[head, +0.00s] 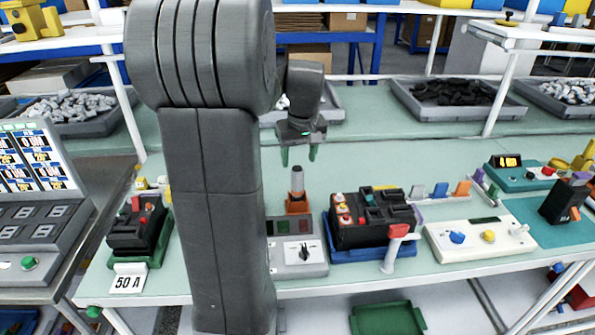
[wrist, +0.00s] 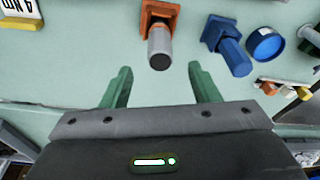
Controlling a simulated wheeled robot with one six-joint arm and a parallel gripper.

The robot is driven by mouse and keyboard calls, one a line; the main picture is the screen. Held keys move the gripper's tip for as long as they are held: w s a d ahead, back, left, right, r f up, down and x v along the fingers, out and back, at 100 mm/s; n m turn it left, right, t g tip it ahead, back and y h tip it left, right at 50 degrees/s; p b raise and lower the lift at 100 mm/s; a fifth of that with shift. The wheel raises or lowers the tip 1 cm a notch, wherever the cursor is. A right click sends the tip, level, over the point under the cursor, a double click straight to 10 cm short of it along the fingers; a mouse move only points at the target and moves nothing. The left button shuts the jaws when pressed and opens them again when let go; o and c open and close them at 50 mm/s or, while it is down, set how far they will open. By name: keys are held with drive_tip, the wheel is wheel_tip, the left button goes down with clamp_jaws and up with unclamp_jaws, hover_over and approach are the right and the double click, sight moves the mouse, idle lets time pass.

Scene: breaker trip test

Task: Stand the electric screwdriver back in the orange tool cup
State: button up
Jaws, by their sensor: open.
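A grey cylinder with a dark top, which looks like the electric screwdriver (head: 297,180), stands upright in the orange tool cup (head: 298,204) on the bench. In the wrist view the screwdriver (wrist: 160,50) projects from the orange cup (wrist: 153,14) toward the camera, and its lower end is hidden inside. My gripper (head: 299,157) has green fingers and hangs above and behind the screwdriver in the head view. In the wrist view my gripper (wrist: 160,80) is open and empty. The screwdriver shows between and beyond its fingertips, with no visible contact.
A grey tester with a black dial (head: 304,251) stands in front of the cup. A black breaker (head: 371,222) in a blue tray is to the right. A blue holder (wrist: 214,30) and round blue dish (wrist: 266,44) show in the wrist view.

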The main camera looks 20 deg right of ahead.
sight(297, 178)
drive_tip(key=shift+s+r, duration=0.2)
drive_tip(key=shift+r, duration=0.9)
drive_tip(key=shift+s+r, duration=0.2)
drive_tip(key=shift+r, duration=0.85)
drive_tip(key=shift+f, duration=0.1)
drive_tip(key=w+f, duration=0.1)
drive_tip(key=f, duration=0.8)
drive_tip(key=w+f, duration=0.1)
drive_tip(key=f, duration=0.3)
drive_tip(key=shift+w+f, duration=0.35)
drive_tip(key=shift+r, duration=0.4)
drive_tip(key=shift+r, duration=0.1)
